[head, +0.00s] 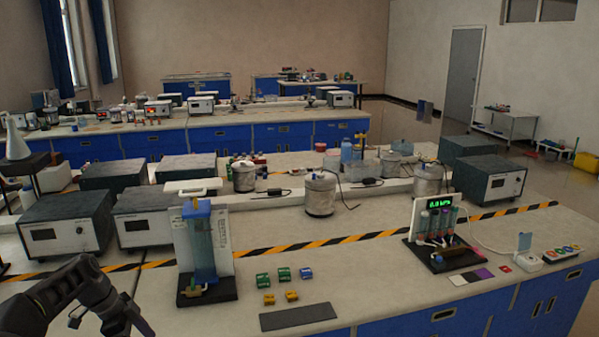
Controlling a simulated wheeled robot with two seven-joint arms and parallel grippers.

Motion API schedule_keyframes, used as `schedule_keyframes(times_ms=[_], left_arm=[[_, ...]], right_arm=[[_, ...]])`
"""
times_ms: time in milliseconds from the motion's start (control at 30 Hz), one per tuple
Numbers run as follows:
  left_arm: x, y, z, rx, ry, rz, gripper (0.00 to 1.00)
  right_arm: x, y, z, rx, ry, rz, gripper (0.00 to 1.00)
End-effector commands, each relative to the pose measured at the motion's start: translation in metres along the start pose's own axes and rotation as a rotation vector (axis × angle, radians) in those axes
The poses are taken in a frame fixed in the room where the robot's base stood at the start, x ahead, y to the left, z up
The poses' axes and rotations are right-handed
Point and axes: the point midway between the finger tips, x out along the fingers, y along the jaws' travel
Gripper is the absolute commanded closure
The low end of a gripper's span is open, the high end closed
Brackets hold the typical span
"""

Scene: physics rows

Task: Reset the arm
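My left arm comes in at the lower left corner, dark and bent. Its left gripper (138,322) points down toward the bottom edge beside the lab bench (385,290), and its fingertips are small and partly cut off, so I cannot tell whether it is open or shut. I see nothing clearly held in it. My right arm and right gripper are not in view.
A blue column apparatus (203,250) on a black base stands right of my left arm. Several small green and yellow blocks (284,274) and a dark grey mat (297,317) lie nearby. A display unit (438,225) stands at right. Grey instrument boxes (62,225) line the left.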

Motion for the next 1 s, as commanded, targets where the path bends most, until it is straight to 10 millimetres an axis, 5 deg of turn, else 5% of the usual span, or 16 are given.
schedule_keyframes(times_ms=[267,467,567,733,900,1000], left_arm=[[0.080,0.016,-0.032,-0.152,0.006,0.016,0.29],[0.169,0.058,-0.066,-0.344,0.007,0.038,0.29],[0.228,0.105,-0.087,-0.497,0.001,0.053,0.29],[0.308,0.219,-0.107,-0.810,-0.026,0.065,0.29],[0.339,0.333,-0.101,-1.105,-0.064,0.050,0.29],[0.338,0.378,-0.092,-1.227,-0.079,0.035,0.29]], right_arm=[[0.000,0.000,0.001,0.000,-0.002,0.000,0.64],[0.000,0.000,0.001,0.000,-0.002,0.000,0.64],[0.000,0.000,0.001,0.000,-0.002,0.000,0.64],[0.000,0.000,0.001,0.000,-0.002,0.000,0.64],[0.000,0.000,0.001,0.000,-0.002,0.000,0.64],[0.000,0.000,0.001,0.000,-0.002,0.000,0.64]])
